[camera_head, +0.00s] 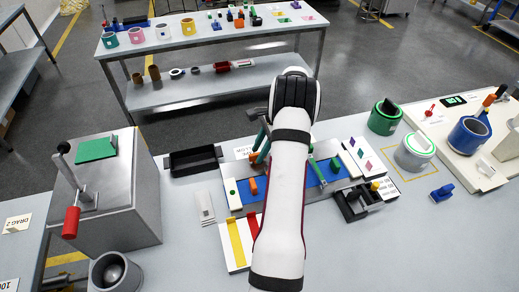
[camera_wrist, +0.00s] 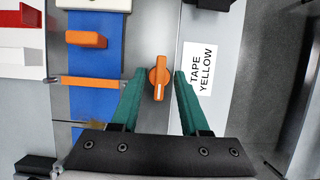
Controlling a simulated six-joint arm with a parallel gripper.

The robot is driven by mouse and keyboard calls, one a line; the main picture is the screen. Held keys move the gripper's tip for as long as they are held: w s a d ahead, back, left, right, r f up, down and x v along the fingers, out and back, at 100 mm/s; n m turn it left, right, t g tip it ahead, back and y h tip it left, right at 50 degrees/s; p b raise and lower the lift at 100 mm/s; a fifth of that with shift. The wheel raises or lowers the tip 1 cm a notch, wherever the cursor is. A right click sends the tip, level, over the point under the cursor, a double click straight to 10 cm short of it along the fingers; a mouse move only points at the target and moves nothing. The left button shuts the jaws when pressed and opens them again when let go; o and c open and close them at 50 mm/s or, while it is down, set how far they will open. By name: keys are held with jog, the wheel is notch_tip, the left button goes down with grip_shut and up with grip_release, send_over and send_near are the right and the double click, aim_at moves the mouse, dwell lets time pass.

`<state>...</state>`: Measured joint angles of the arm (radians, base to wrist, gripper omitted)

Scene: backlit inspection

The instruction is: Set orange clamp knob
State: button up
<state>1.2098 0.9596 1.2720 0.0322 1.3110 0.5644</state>
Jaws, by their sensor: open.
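The orange clamp knob (camera_wrist: 160,82) shows in the wrist view on a grey surface, with a white line along its handle. The handle points roughly up and down in that picture. My gripper (camera_wrist: 160,73) is open, its two green fingers on either side of the knob, with a visible gap on each side. An orange bar (camera_wrist: 92,82) crosses the blue strip (camera_wrist: 94,108) to the left of the knob, and an orange block (camera_wrist: 86,39) lies above it. In the head view my gripper (camera_head: 262,147) is partly covered by my arm, and I cannot make out the knob there.
In the head view, a black tray (camera_head: 194,160) and a grey box with a red-handled lever (camera_head: 118,197) stand left. A black fixture (camera_head: 352,208) and several cylinders, including a green one (camera_head: 385,118), stand right.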

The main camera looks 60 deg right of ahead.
grip_shut()
jog(key=shift+n, duration=0.4)
jog(key=n, duration=0.2)
jog(key=n+g+y, duration=0.1)
jog(key=shift+w+d+n+g, duration=0.1)
jog(key=shift+w+n+g, duration=0.05)
jog(key=shift+n+g, duration=0.2)
jog(key=n, duration=0.2)
jog(key=n+g, duration=0.1)
jog(key=n, duration=0.1)
jog(key=shift+w+n+g, duration=0.1)
jog(key=shift+n+g, duration=0.15)
jog(key=shift+n, duration=0.1)
jog(key=n+g, duration=0.1)
jog(key=n, duration=0.3)
jog(key=shift+w+g, duration=0.15)
jog(key=shift+g, duration=0.25)
jog(key=shift+n+g+h, duration=0.5)
jog(key=shift+n+g, duration=0.1)
jog(key=shift+n, duration=1.9)
grip_release()
